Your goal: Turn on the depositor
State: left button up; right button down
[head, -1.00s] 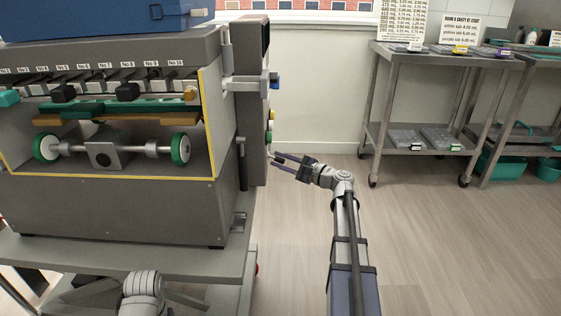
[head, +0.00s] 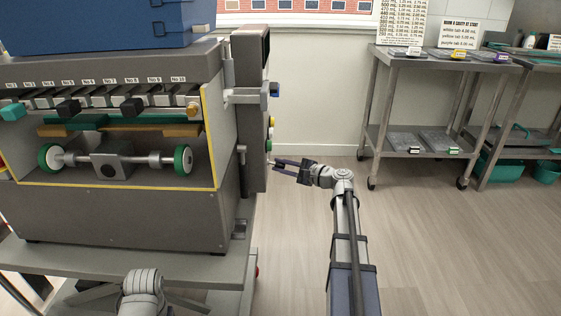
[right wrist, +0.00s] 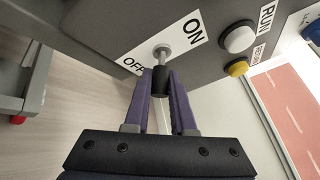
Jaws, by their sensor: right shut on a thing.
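The depositor (head: 130,215) is the large grey machine at the left of the head view. Its right-side control panel shows close up in the right wrist view (right wrist: 110,25). A toggle switch with a metal stem and black tip (right wrist: 160,80) sticks out between the ON label (right wrist: 193,29) and the OFF label (right wrist: 133,66). I cannot tell which way the lever is set. My right gripper (head: 274,163) is at the panel's edge; in the right wrist view its purple fingers (right wrist: 160,92) are shut on the black tip. My left gripper is not in view.
A white RUN button (right wrist: 238,38) and a yellow button (right wrist: 236,68) sit beside the switch. A blue box (head: 110,28) is on top of the depositor. A steel cart (head: 400,140) stands at the back right. The floor right of the machine is clear.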

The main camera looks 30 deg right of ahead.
notch_tip(320, 180, up, 3)
jog(key=n+g+h+p, duration=0.2)
jog(key=g+h+p, duration=0.1)
jog(key=p, duration=0.8)
jog(key=shift+n+g, duration=0.3)
jog(key=shift+g, duration=0.3)
jog(key=shift+a+r+n+g+h+p, duration=0.1)
jog(key=shift+n+g+h+p, duration=0.4)
jog(key=shift+h+p, duration=0.6)
jog(key=c, duration=0.8)
grip_release()
jog(key=shift+o, duration=0.2)
jog(key=p+v, duration=0.5)
jog(key=v, duration=0.2)
jog(key=shift+s+r, duration=0.15)
jog(key=shift+r, duration=0.1)
